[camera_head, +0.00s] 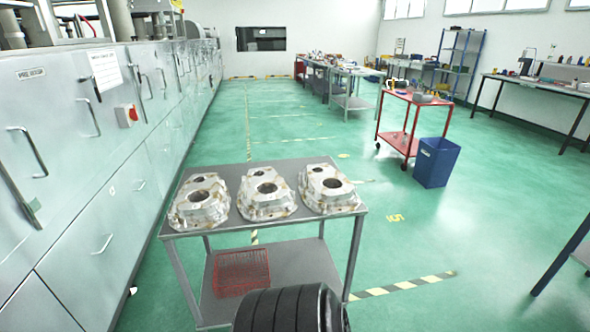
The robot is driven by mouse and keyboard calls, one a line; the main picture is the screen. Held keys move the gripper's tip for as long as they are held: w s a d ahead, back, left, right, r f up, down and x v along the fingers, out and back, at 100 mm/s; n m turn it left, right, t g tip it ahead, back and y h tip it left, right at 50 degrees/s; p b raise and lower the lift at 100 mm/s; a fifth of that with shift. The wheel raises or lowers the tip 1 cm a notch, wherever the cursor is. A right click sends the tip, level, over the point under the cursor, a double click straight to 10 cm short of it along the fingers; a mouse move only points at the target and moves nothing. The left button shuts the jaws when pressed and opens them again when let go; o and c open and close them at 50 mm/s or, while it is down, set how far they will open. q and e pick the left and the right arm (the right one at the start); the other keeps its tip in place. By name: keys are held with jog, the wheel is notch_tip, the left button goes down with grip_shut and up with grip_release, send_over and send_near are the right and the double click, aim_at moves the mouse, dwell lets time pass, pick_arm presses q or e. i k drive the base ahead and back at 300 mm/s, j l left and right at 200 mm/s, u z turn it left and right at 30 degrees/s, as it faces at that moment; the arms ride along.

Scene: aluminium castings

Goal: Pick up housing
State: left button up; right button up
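Three silver aluminium housings sit side by side on the top of a grey two-shelf cart (222,228). The left housing (188,214), the middle housing (262,207) and the right housing (326,199) each have a large dark round hole and a smaller opening behind it. The left one lies near the cart's left edge and the right one near its right edge. Neither of my grippers shows in the head view, and nothing is seen touching the housings.
A red wire basket (241,272) sits on the cart's lower shelf. Grey cabinets (100,150) line the left side, close to the cart. A blue bin (436,163) and a red cart (398,142) stand at the right. Green floor is open right of the grey cart.

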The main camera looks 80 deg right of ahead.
aim_at(263, 187)
jog(key=z, duration=2.5)
